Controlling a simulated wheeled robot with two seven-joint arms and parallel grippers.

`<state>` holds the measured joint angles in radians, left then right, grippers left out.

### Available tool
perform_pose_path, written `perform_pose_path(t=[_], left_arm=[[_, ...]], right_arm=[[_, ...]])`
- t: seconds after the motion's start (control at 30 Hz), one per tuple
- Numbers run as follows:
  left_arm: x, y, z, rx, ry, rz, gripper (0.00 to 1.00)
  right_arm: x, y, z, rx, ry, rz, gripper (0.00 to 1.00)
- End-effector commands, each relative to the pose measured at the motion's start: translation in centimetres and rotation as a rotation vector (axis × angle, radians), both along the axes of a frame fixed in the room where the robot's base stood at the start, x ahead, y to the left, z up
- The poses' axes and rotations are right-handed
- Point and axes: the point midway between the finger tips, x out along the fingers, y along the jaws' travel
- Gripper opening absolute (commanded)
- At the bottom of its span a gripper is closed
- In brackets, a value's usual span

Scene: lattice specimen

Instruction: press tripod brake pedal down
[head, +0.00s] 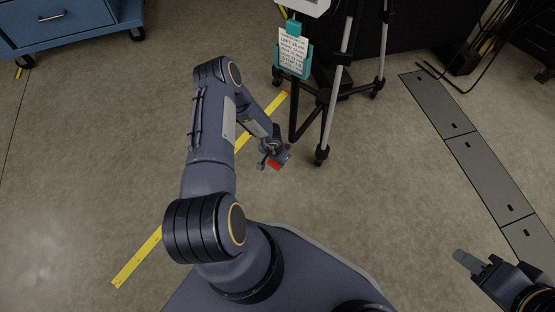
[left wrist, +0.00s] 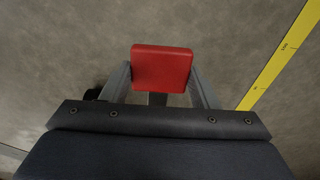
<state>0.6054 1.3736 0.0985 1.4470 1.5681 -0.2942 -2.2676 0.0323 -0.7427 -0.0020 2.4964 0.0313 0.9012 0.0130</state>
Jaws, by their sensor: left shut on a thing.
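The red brake pedal (head: 274,165) shows as a small red patch by my left gripper (head: 268,160), just left of the tripod's near caster. In the left wrist view the red pedal (left wrist: 162,68) is a rounded block between the two grey fingers, and my left gripper (left wrist: 162,88) is shut on it. The black and silver tripod (head: 340,80) stands upright on casters at the upper middle. What joins the pedal to the tripod is hidden by my gripper. My right gripper (head: 470,262) is at the lower right, away from the tripod; its finger gap is unclear.
A yellow measuring strip (head: 138,256) lies on the floor beneath my left arm. A blue wheeled cabinet (head: 70,22) stands at the upper left. A teal holder with a printed card (head: 292,50) hangs on the tripod. Grey floor plates (head: 485,165) and black cables (head: 450,82) lie at the right.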

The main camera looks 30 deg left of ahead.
Motion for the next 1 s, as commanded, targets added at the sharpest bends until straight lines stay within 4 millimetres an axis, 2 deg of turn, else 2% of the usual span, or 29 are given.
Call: perform_pose_path(t=[0.03, 0.2, 0.77, 0.8, 0.93, 1.0], left_arm=[[-0.71, -0.02, -0.89, 0.001, 0.016, 0.0, 0.13], [-0.86, -0.05, -1.47, 0.001, 0.019, 0.0, 0.14], [-1.13, 0.01, -1.78, 0.002, 0.026, 0.002, 0.13], [-1.13, 0.0, -1.78, 0.002, 0.026, 0.002, 0.58], [-0.85, -0.01, -1.64, 0.001, 0.02, 0.001, 0.75], [-0.71, -0.01, -1.57, 0.001, 0.017, 0.001, 0.76]], right_arm=[[0.0, 0.0, -0.47, 0.0, 0.0, 0.0, 0.36], [0.0, 0.0, -0.89, 0.0, 0.0, 0.0, 0.36], [0.0, 0.0, -1.03, 0.0, 0.0, 0.0, 0.36], [0.0, 0.0, -1.03, 0.0, 0.0, 0.0, 0.36], [0.0, -0.01, -1.02, 0.0, 0.0, 0.0, 0.36], [0.0, 0.0, -1.0, 0.0, 0.0, 0.0, 0.36]])
